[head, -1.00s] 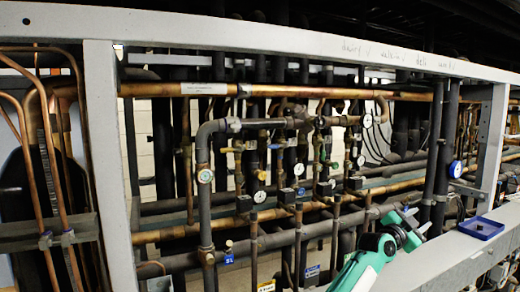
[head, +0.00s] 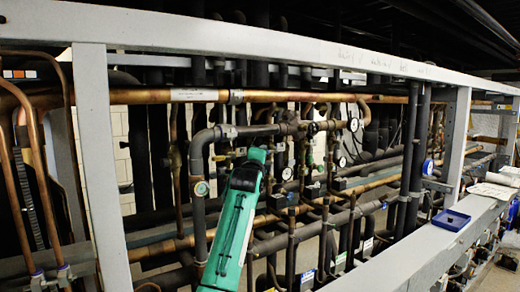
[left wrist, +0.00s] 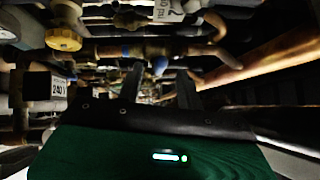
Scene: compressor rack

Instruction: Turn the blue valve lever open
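A small blue part (left wrist: 160,65), perhaps the blue valve lever seen end-on, sits on a brass pipe fitting in the left wrist view. My left gripper (left wrist: 158,85) has its two dark fingers apart, with nothing seen between them. The blue part appears just beyond the fingertips, in line with the gap; I cannot tell whether they touch. In the head view a green arm of mine (head: 232,225) reaches up into the pipes and hides its gripper and the valves behind it. No blue lever is clear there. My right gripper is not seen.
A yellow cap (left wrist: 63,38) and a box marked 240 V (left wrist: 57,88) are left of my gripper. A copper pipe (left wrist: 265,55) runs close on the right. The grey frame beam (head: 250,35) crosses above. A blue tray (head: 451,220) rests on the right ledge.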

